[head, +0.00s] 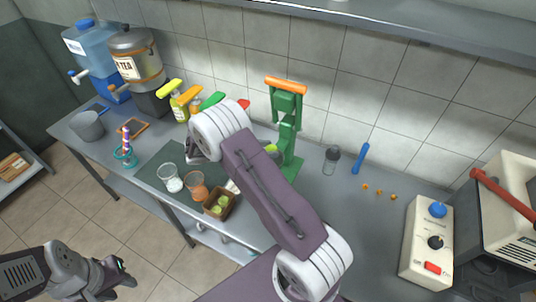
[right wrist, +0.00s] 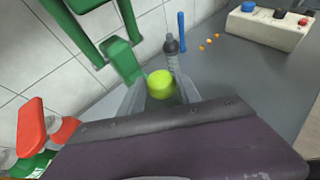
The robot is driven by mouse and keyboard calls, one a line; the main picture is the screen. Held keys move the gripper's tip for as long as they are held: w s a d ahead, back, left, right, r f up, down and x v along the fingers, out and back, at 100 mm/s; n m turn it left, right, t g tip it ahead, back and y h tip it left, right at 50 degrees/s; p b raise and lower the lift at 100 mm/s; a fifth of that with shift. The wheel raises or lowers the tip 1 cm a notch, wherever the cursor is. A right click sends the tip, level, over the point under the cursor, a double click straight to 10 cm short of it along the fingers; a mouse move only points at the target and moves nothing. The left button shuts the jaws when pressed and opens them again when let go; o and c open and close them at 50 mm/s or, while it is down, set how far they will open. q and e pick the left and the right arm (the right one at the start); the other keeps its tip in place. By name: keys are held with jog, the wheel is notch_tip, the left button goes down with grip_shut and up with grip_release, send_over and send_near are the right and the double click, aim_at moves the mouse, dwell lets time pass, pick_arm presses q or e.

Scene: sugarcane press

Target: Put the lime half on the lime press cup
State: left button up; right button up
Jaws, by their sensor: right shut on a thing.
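The green lime press (head: 288,130) with an orange handle stands on the counter near the wall. Its green frame (right wrist: 124,58) fills the upper left of the right wrist view. My right gripper (right wrist: 161,90) is shut on a bright green lime half (right wrist: 161,83), close beside the press. In the head view the lime half (head: 271,148) shows past my purple arm, in front of the press column.
A wooden box of limes (head: 219,204) and two glasses (head: 195,186) stand at the counter's front. A control box (head: 427,243) stands farther right.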

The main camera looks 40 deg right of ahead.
jog(key=shift+w+d+f, duration=0.1)
jog(key=shift+w+f, duration=0.15)
jog(key=shift+w, duration=0.1)
notch_tip(320, 180, down, 3)
jog(key=shift+s+f+p, duration=0.15)
jog(key=shift+f+p, duration=0.05)
jog(key=shift+p, duration=0.25)
jog(key=shift+f, duration=0.25)
jog(key=shift+f+b, duration=0.25)
jog(key=shift+b, duration=0.05)
jog(key=o, duration=1)
jog(key=shift+r, duration=0.1)
jog(key=shift+o, duration=0.2)
